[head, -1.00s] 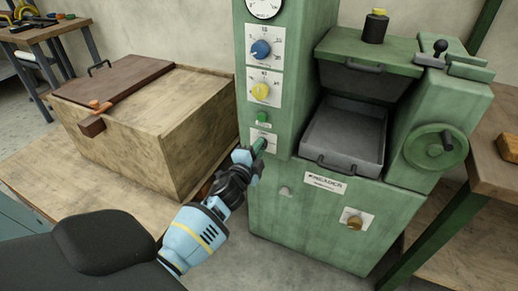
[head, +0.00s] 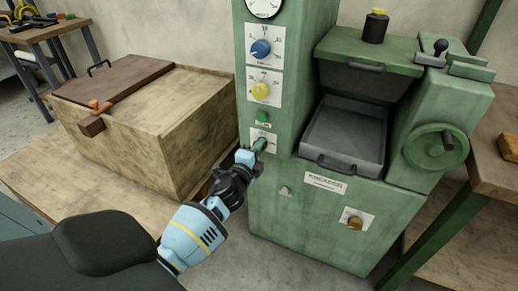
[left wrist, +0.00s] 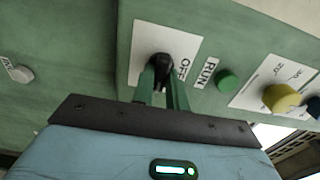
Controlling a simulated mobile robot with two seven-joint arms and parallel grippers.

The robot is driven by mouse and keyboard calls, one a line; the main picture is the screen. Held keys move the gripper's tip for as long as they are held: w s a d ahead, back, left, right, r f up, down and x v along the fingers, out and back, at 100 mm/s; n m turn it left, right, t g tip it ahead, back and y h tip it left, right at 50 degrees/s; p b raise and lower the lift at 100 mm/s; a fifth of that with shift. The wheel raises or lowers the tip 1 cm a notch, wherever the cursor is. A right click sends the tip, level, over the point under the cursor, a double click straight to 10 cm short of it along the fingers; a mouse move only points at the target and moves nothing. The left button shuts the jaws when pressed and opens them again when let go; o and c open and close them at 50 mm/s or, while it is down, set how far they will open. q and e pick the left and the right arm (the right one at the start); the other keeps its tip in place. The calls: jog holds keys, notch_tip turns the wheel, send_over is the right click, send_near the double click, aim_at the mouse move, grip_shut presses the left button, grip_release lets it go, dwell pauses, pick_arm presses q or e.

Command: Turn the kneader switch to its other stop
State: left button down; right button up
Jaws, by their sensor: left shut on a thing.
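The kneader (head: 315,215) is a green machine with a control column on its left side. The kneader switch (left wrist: 160,66) is a dark knob on a white plate marked OFF in the left wrist view. My left gripper (left wrist: 163,85) has its two green fingers shut on the switch. In the head view my left gripper (head: 257,148) reaches the switch plate (head: 263,136) low on the column, and the fingers mostly hide the knob. My right gripper is not in view.
Above the switch are a green RUN button (head: 262,117), a yellow dial (head: 261,91) and a blue dial (head: 261,49). A wooden chest (head: 190,125) stands close on the left. The kneader's open tray (head: 345,135) and handwheel (head: 437,148) are to the right.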

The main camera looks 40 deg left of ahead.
pick_arm(q)
jog(key=c, duration=1.4)
grip_release()
jog(key=p+v, duration=0.1)
jog(key=v, duration=0.6)
jog(key=shift+s+d, duration=0.15)
jog(key=shift+s, duration=0.25)
